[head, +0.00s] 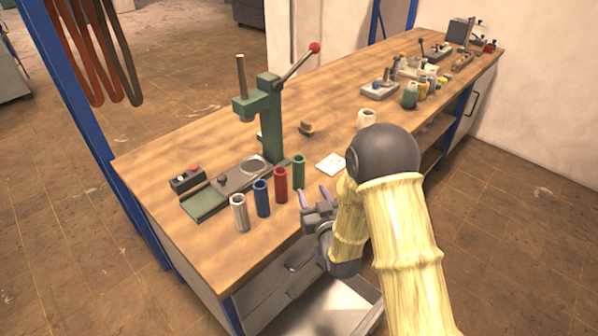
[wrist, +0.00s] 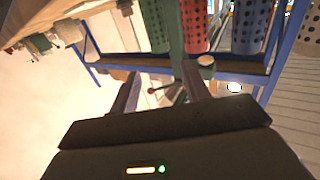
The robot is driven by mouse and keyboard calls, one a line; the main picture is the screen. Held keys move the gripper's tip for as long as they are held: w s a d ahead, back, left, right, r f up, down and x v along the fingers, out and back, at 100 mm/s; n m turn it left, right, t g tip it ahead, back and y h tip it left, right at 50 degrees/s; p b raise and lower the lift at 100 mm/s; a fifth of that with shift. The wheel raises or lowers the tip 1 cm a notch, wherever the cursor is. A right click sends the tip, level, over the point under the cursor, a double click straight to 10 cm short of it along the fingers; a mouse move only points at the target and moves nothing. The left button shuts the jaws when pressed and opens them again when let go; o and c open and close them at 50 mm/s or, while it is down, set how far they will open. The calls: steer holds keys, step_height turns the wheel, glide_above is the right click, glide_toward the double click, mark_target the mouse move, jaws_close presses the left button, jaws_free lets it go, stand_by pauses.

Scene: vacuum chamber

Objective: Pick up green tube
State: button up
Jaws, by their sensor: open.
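The green tube (head: 299,172) stands upright on the wooden bench, at the right end of a row of tubes near the front edge. My gripper (head: 313,195) is open and empty, just in front of the green tube at the bench edge. The wrist view looks upside down. There the green tube (wrist: 157,22) shows at the top, between the lines of the two fingers of my gripper (wrist: 160,74) and beyond their tips. The fingers look apart from it.
Close beside the green tube stand a red tube (head: 281,184), a blue tube (head: 261,198) and a white tube (head: 239,213). A green lever press (head: 270,120) stands behind them. A white card (head: 331,164) lies to the right. Bottles (head: 410,95) stand farther back.

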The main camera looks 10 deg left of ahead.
mark_target(300, 166)
steer(key=p+x, duration=0.1)
steer(key=x, duration=0.6)
steer(key=shift+w+a+p, duration=0.1)
steer(key=shift+w+p, duration=0.15)
steer(key=shift+p, duration=0.05)
steer(key=shift+p+x, duration=0.95)
steer(key=shift+x, duration=1.7)
steer(key=c, duration=0.8)
